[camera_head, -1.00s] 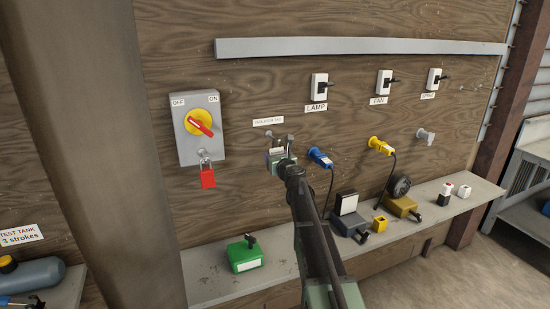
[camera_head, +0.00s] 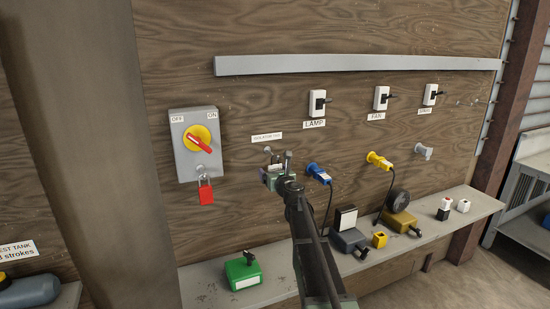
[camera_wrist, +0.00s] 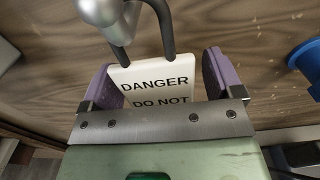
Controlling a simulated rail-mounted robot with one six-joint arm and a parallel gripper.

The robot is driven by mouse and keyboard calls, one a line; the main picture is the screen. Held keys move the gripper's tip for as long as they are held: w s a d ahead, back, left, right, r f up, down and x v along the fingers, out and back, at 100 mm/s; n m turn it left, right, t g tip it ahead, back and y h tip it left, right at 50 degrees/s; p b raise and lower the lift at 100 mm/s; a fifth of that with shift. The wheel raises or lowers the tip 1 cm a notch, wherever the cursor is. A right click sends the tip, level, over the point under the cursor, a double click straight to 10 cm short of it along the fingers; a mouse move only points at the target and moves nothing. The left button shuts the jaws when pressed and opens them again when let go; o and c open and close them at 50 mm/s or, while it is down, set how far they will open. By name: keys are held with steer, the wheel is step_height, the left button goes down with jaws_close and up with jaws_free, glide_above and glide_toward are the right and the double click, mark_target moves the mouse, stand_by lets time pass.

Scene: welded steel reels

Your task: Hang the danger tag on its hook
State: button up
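The white danger tag (camera_wrist: 157,86), with black lettering, sits between the two purple fingers of my gripper (camera_wrist: 165,88) in the wrist view. The tag's dark loop (camera_wrist: 168,30) rises beside the rounded silver end of the hook (camera_wrist: 100,12). I cannot tell whether the loop is around the hook. In the head view my gripper (camera_head: 277,174) is close to the board, just below the hook (camera_head: 267,150) and its small label.
The isolator box (camera_head: 196,145), with a red handle and red padlock (camera_head: 205,191), is to the left. A blue plug (camera_head: 318,173) is close on the right. Below, a shelf (camera_head: 215,283) holds a green box (camera_head: 243,272) and other devices.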

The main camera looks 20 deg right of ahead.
steer(key=s, duration=1.1)
steer(key=shift+a, duration=0.2)
steer(key=s, duration=0.8)
steer(key=shift+s+a, duration=0.2)
steer(key=shift+s, duration=0.2)
